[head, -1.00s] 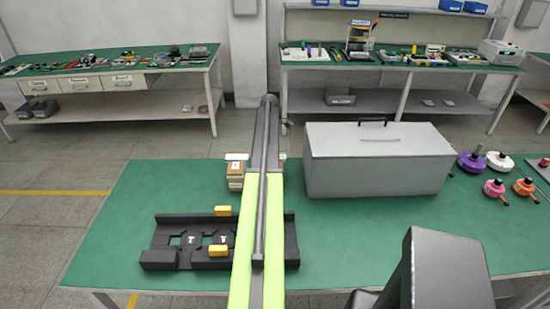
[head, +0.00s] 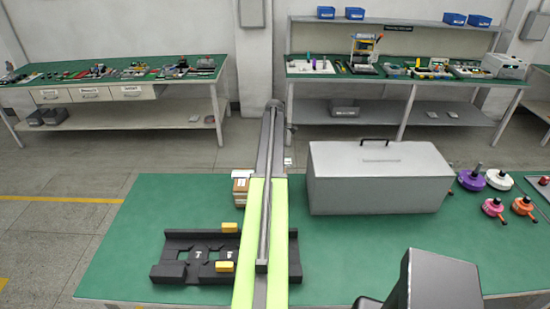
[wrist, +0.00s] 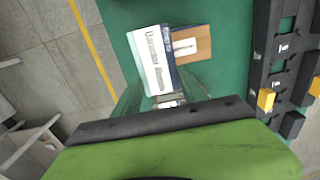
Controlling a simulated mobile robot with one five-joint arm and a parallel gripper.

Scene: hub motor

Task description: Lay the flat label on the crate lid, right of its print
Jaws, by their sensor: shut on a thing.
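The grey crate (head: 380,190) stands on the green table, right of my arm in the head view. Its lid (head: 340,158) has a dark handle and a faint pale print (head: 382,160). In the wrist view my gripper (wrist: 168,101) is shut on the flat label (wrist: 152,62), a white sheet with dark lettering and a dark blue edge. A small white piece of it seems to show beside my arm in the head view (head: 288,162), left of the crate and apart from it. My arm hides most of the gripper there.
A brown carton (head: 240,188) stands left of my arm and also shows below the label in the wrist view (wrist: 196,45). A black fixture (head: 170,270) with yellow blocks lies at the front left. Coloured motor parts (head: 472,180) stand right of the crate.

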